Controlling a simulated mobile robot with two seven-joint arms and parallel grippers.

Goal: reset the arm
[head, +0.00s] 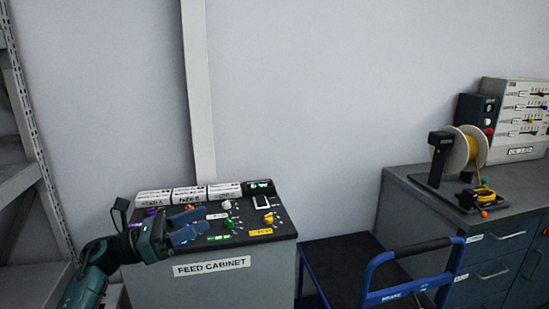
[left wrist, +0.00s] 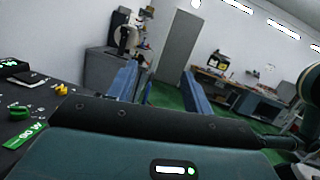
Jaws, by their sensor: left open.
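My left arm comes in from the lower left in the head view. Its gripper (head: 188,226) has blue fingers and is over the left part of the feed cabinet's control top. In the left wrist view the two blue fingers of the left gripper (left wrist: 165,88) stand apart with nothing between them. The feed cabinet (head: 212,285) is grey with a dark top carrying knobs, labels and a green display. A green knob (left wrist: 20,112) and a yellow one (left wrist: 61,89) show at the left of the wrist view. My right gripper is in neither view.
A blue-handled cart (head: 410,283) stands right of the cabinet. Beyond it, a grey drawer bench (head: 405,184) carries a spool (head: 468,150) of yellow line. Metal shelving (head: 38,150) is at the far left. Green floor (left wrist: 168,96) shows beyond the fingers in the wrist view.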

